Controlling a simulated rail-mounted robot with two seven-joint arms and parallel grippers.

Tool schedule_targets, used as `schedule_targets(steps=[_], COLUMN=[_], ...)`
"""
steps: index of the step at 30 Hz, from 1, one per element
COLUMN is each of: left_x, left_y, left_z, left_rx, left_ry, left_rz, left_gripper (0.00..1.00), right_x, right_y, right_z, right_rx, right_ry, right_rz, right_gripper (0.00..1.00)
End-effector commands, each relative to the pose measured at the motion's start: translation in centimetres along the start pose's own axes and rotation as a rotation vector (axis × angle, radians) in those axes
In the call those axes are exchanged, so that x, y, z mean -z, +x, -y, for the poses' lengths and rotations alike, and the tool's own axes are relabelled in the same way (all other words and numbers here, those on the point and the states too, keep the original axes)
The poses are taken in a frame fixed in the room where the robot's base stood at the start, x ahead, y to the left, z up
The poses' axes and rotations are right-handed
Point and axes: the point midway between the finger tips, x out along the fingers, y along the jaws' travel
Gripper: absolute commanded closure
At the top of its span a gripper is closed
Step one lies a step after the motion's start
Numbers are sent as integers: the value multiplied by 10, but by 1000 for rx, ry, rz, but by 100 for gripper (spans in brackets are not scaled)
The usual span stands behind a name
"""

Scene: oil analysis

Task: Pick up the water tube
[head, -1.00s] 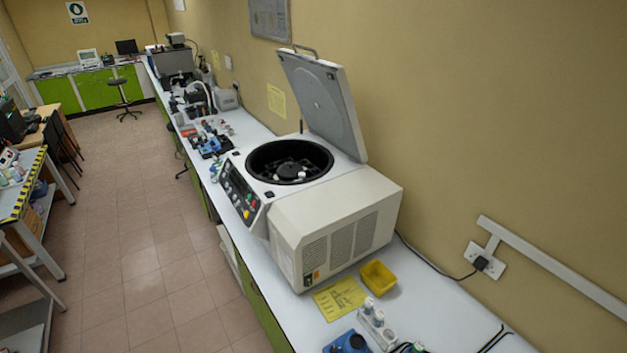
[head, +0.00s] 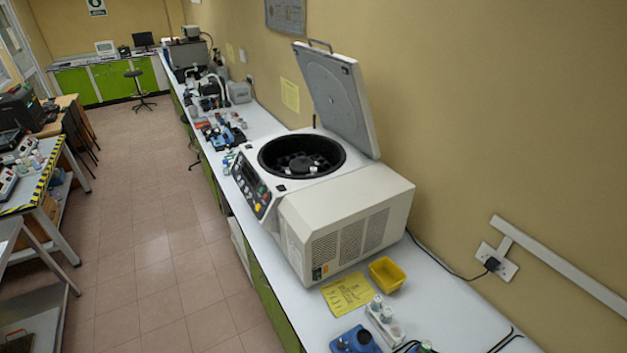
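A small white rack (head: 393,333) on the bench holds white-capped tubes (head: 376,302) near the bottom of the head view. I cannot tell which of them, if any, is the water tube. The centrifuge (head: 345,225) stands on the bench with its lid (head: 338,95) raised. A small white piece (head: 313,169) shows on the dark rotor inside its bowl. Neither of my grippers is in view.
A yellow tray (head: 387,274) and a yellow sheet (head: 347,293) lie in front of the centrifuge. A blue device (head: 355,341) and dark cables are near the rack. Further bench equipment stands behind the centrifuge. The tiled floor (head: 165,240) to the left is clear.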

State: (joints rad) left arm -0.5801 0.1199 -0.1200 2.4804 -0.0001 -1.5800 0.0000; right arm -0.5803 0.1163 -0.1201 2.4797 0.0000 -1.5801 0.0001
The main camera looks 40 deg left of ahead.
Motion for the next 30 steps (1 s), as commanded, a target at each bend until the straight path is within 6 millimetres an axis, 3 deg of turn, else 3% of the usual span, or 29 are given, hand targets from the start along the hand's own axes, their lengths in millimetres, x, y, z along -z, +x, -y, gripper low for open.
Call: schedule_targets(steps=[5,24,30], left_x=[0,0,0], left_y=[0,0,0], left_z=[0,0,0], left_rx=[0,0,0], left_ry=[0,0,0], left_rz=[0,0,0], left_gripper=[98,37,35], right_x=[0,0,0], right_y=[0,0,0], right_z=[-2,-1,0], right_rx=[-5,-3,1], right_ry=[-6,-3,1], right_rz=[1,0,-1], right_gripper=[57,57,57])
